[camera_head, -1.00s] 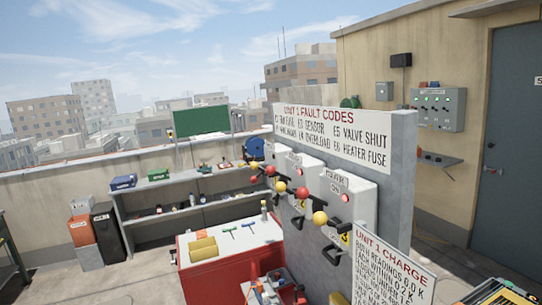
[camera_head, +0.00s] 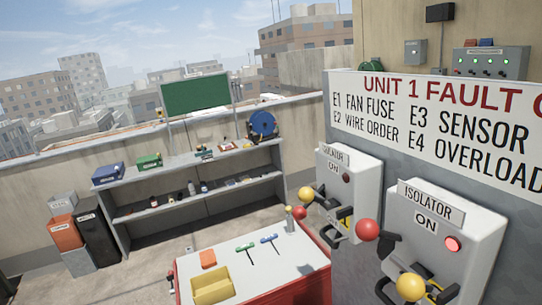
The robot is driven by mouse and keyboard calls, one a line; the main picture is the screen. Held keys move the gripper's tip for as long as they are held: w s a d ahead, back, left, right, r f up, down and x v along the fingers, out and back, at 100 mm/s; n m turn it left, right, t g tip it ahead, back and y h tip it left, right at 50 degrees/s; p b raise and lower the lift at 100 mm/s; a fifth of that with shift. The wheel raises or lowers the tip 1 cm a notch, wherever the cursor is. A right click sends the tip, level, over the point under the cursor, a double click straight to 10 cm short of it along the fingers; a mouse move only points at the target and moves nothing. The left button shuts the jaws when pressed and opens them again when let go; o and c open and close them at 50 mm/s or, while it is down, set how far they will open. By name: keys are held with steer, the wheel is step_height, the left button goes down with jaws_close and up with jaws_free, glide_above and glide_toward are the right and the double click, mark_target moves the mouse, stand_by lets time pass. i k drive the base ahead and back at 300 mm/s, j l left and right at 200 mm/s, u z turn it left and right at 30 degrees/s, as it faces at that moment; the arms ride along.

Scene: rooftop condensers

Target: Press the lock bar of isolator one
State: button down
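Two pale grey isolator boxes hang on the grey panel wall at the right. The farther isolator (camera_head: 359,178) is near the middle and reads ON. The nearer isolator (camera_head: 473,223) is at the lower right, also reads ON, and its red lamp (camera_head: 452,244) is lit. No number is readable on either box, so I cannot tell which is isolator one. My gripper is not in view.
A red cart (camera_head: 315,286) with a white top, a yellow tray and small tools stands left of the isolators. A grey shelf unit (camera_head: 150,208) runs along the parapet. The fault code sign (camera_head: 440,122) is above the nearer isolator. Bare floor lies left of the cart.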

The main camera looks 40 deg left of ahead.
mark_target(306, 194)
steer(key=i+j, duration=0.2)
steer(key=j, duration=0.2)
steer(key=i+j, duration=0.15)
steer(key=j, duration=0.2)
steer(key=i+j, duration=0.2)
steer(key=j, duration=0.2)
steer(key=i+j, duration=0.15)
steer(key=j, duration=0.2)
